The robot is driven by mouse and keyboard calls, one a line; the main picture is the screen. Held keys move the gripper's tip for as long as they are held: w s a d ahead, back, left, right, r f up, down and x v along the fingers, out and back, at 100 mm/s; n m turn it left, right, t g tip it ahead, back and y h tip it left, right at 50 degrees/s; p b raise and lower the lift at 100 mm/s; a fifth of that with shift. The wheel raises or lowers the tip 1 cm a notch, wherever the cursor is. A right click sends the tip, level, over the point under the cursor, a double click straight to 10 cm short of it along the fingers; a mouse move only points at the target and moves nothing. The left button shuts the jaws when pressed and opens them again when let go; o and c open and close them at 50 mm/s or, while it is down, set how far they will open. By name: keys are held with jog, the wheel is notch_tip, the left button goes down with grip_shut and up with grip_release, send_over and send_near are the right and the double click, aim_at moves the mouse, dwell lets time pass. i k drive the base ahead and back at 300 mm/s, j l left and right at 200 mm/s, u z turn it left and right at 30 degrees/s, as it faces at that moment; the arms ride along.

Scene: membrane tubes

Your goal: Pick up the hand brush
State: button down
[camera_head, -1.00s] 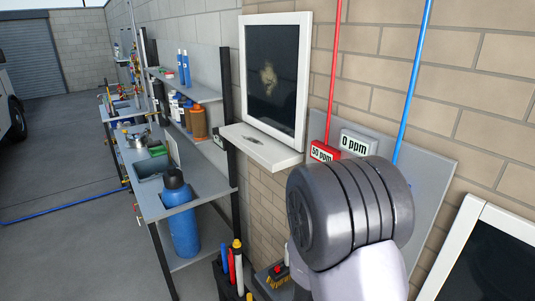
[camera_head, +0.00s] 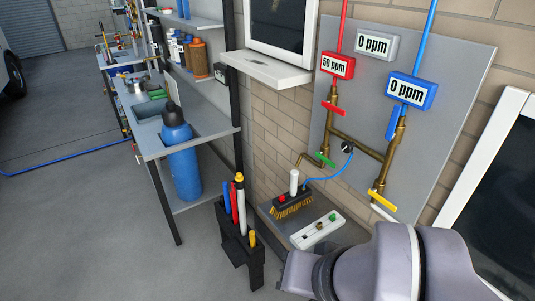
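The hand brush (camera_head: 292,211) has a dark block and yellow bristles that face the front. It sits on a low grey shelf (camera_head: 272,226) against the brick wall, right of the middle of the head view. A red piece and a white upright cylinder (camera_head: 294,182) show at its top; I cannot tell whether they belong to it. My arm's grey links fill the bottom right, in front of the shelf and apart from the brush. My gripper's fingers do not show.
A white strip with small knobs (camera_head: 317,229) lies right of the brush. A black holder (camera_head: 240,247) with coloured markers stands to its left. Brass pipes with coloured valve handles (camera_head: 357,148) and a blue hose are above.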

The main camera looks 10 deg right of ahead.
aim_at(296, 197)
jog(key=i+j+z, duration=0.15)
jog(key=i+z, duration=0.25)
jog(key=i+j+z, duration=0.2)
jog(key=z, duration=0.2)
jog(key=i+j+z, duration=0.25)
jog(key=j+z, duration=0.15)
jog(key=i+j+z, duration=0.2)
jog(key=j+z, duration=0.15)
